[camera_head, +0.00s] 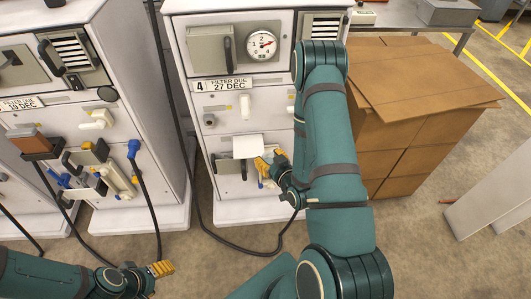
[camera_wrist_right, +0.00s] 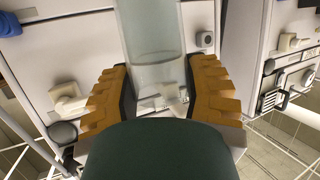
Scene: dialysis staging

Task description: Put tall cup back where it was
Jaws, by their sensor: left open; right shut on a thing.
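The tall cup (camera_wrist_right: 150,45) is a clear, slightly bluish tube in the right wrist view. It stands between the yellow fingers of my right gripper (camera_wrist_right: 162,95), which is shut on it. In the head view my right gripper (camera_head: 271,162) is close to the front of machine 4 (camera_head: 235,105), beside a small white shelf (camera_head: 248,146). The cup is mostly hidden there by the gripper and arm, and I cannot tell whether it touches anything. My left gripper (camera_head: 160,268) is open and empty at the lower left, over the floor.
A black hose (camera_head: 230,243) loops on the floor below machine 4. Cardboard boxes (camera_head: 405,130) stand right of my right arm. Floor between the machines and my left gripper is mostly clear.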

